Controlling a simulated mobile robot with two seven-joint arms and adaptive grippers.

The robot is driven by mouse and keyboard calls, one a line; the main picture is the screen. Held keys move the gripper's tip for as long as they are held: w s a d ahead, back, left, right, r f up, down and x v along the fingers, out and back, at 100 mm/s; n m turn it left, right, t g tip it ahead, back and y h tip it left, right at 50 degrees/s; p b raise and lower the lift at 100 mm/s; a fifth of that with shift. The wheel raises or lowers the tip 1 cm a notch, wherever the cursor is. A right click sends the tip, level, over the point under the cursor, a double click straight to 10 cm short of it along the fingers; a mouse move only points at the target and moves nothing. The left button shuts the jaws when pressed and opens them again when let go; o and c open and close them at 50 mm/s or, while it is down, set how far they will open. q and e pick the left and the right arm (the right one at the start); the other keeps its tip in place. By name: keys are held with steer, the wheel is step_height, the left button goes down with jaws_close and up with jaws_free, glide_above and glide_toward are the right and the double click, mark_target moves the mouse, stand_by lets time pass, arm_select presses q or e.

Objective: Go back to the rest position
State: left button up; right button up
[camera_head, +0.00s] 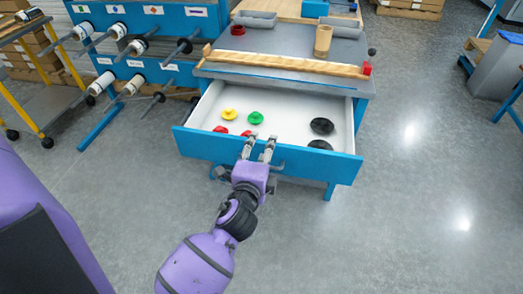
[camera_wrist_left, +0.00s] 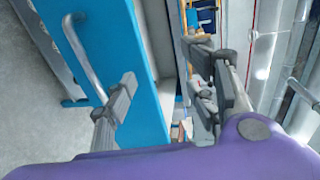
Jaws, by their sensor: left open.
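My left gripper (camera_head: 258,147) is open, with its two fingers apart and nothing held between them. It is at the blue front panel of an open drawer (camera_head: 320,165), with its tips overlapping the panel's upper edge. In the left wrist view the open fingers (camera_wrist_left: 170,95) are spread, and one overlaps the blue panel (camera_wrist_left: 135,45) near its grey handle (camera_wrist_left: 85,58). I cannot tell whether a finger touches the panel. My right gripper is not in view.
The drawer holds a yellow piece (camera_head: 229,114), a green piece (camera_head: 256,118), red pieces and black pieces. Above it is a workbench (camera_head: 290,48) with a wooden bar (camera_head: 290,64). A blue roll rack (camera_head: 150,20) stands left. Grey floor (camera_head: 430,200) is clear at right.

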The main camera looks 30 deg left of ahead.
arm_select(q)
steer(key=shift+s+d+r, duration=0.15)
steer(key=shift+s+r, duration=0.2)
steer(key=shift+r, duration=0.2)
steer(key=shift+c, duration=0.4)
steer(key=shift+w+f, duration=0.1)
